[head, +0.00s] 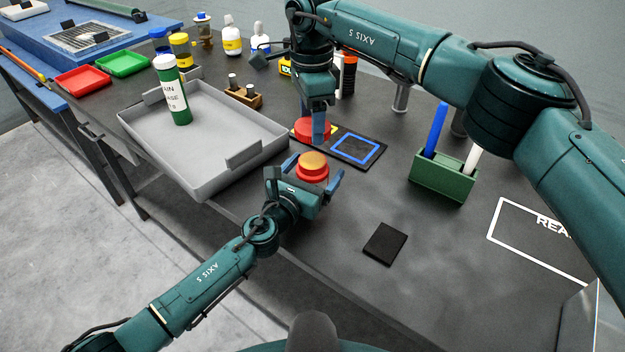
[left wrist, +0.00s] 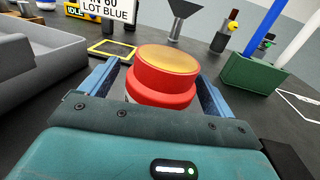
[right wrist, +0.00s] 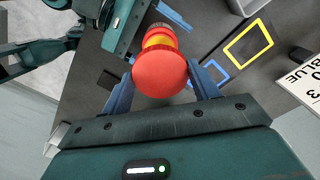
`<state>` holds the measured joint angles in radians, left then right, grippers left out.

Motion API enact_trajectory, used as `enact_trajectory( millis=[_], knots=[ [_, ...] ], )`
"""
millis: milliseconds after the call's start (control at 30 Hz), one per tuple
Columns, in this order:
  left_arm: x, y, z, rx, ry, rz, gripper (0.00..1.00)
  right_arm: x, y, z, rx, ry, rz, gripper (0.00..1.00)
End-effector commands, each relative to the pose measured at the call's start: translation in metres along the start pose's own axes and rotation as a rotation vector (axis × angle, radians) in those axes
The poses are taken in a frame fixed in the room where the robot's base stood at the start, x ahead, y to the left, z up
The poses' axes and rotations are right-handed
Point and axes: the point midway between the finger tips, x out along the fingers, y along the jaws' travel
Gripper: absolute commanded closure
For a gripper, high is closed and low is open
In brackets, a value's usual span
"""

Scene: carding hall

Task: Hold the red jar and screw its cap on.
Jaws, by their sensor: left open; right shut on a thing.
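The red jar (head: 313,174), with an orange-yellow top, stands between the fingers of my left gripper (head: 306,184). It fills the middle of the left wrist view (left wrist: 163,82), with one blue finger at each side. The left gripper is open around it; its base is mostly hidden. My right gripper (head: 314,122) points down farther back, shut on a round red cap (head: 309,129). The cap shows large between the fingers in the right wrist view (right wrist: 160,75), where the jar appears behind it, partly covered. The cap is apart from the jar in the head view.
A dark mat with a blue outline (head: 355,148) lies just behind. A green pen holder (head: 443,178) stands to the right. A small black pad (head: 385,243) lies in front.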

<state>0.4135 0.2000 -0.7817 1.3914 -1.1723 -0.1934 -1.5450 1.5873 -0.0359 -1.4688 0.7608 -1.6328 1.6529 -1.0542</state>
Motion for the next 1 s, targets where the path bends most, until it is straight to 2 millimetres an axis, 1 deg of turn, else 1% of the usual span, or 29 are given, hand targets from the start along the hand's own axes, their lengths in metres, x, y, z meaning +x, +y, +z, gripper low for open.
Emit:
enact_trajectory(
  millis=[67,867,1000],
  knots=[
    [-0.0002,0.0,0.0001,0.0,0.0,0.0,0.12,-0.0001,0.0,0.0001,0.0,0.0,0.0,0.61],
    [-0.0006,-0.0002,-0.0002,0.0,0.0,0.0,0.77,-0.0001,0.0,0.0001,0.0,0.0,0.0,0.61],
    [-0.0006,-0.0002,-0.0003,0.0,0.0,0.0,0.78,0.0031,0.0001,0.0,0.0,0.0,0.001,0.61]
  ],
)
